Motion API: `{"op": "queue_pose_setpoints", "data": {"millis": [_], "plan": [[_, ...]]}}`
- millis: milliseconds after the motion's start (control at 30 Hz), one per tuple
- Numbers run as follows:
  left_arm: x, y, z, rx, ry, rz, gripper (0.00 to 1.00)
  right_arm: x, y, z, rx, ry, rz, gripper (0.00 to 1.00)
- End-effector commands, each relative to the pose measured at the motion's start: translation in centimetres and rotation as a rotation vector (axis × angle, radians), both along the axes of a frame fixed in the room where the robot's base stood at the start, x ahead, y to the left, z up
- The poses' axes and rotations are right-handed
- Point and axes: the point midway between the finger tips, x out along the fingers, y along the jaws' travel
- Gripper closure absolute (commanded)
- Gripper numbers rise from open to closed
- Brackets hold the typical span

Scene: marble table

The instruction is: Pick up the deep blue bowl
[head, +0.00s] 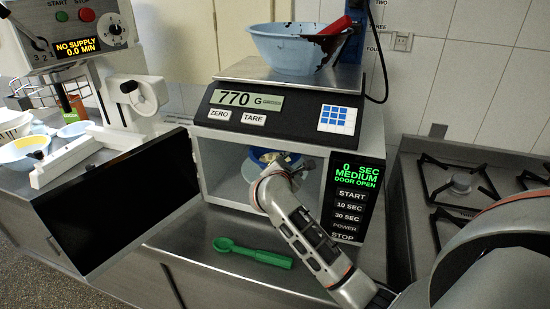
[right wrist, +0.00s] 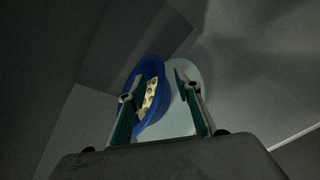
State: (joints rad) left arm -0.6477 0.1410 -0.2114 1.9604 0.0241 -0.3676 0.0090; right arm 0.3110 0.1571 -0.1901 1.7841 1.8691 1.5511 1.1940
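The deep blue bowl (right wrist: 151,68) is inside the open microwave (head: 222,160). In the right wrist view it looks tilted, with pale yellowish pieces (right wrist: 150,94) in it. A pale round dish (right wrist: 180,122) lies beside or under it. My right gripper (right wrist: 159,76) reaches into the microwave. Its two fingers are apart, one by the bowl's left side and one over the pale dish to the right of the bowl's rim. I cannot tell whether either finger touches the bowl. In the head view my right wrist hides most of the bowl. My left gripper is out of view.
The black microwave door (head: 110,205) stands open to the left. A scale (head: 285,108) with a light blue bowl (head: 290,48) sits on top. A green spoon (head: 252,252) lies on the counter in front. A gas stove (head: 455,190) is to the right.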

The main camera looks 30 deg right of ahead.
Motion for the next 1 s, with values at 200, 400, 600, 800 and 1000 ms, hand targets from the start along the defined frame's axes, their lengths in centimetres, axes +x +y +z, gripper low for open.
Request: {"op": "queue_pose_setpoints", "data": {"millis": [200, 400, 600, 800, 1000], "plan": [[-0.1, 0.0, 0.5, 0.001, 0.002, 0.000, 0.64, 2.2, -2.0, -1.1, -0.007, 0.000, 0.000, 0.67], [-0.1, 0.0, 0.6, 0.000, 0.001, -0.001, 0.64, 2.8, -2.7, -1.6, -0.003, 0.001, -0.001, 0.67], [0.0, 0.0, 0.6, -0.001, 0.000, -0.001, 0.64, 2.8, -2.6, -1.6, -0.003, 0.000, 0.000, 0.74], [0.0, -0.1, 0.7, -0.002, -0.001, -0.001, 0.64, 2.8, -2.6, -1.6, -0.004, 0.001, 0.000, 1.00], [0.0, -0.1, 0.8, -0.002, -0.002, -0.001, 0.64, 2.8, -2.6, -1.5, -0.004, -0.002, 0.001, 1.00]]}}
